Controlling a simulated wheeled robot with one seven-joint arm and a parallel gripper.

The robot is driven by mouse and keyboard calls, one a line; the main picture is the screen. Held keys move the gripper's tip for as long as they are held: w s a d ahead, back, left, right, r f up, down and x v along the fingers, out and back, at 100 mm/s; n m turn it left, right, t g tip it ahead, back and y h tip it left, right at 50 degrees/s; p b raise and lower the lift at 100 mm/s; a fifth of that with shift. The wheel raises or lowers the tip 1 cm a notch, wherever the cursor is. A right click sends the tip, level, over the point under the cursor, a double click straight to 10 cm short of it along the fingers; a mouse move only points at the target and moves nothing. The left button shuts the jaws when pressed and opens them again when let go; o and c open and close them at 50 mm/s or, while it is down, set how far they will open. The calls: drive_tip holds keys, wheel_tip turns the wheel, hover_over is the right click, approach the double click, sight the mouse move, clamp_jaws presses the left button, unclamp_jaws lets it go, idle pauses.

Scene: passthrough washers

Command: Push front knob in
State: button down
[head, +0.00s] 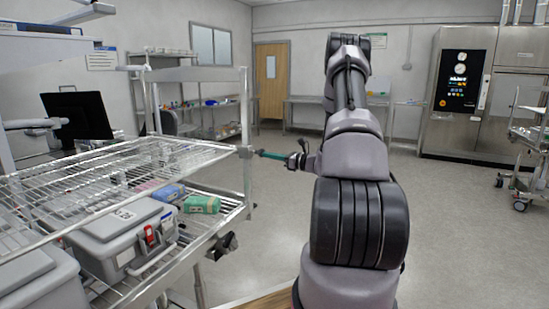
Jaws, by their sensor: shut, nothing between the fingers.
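My gripper (262,153), with slim teal fingers, reaches left from my arm at mid-height. It is shut and empty. Its tip is at, or just right of, a small pale fitting (245,152) at the right corner of the wire rack (130,160), beside an upright post (246,100). From this view I cannot tell whether the tip touches it. I cannot make out for certain which part is the front knob. A dark fitting (223,245) shows lower on the rack's right end.
Grey cases (120,240) and a green box (202,204) are on the lower shelf. A steel washer (460,95) with a dark panel stands at the back right, near a wheeled cart (530,140). The floor (450,230) right of my arm is clear.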

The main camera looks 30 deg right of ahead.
sight(260, 153)
drive_tip(key=shift+a, duration=0.1)
drive_tip(key=x, duration=0.2)
drive_tip(key=shift+w+a, duration=0.15)
drive_tip(key=shift+w, duration=0.1)
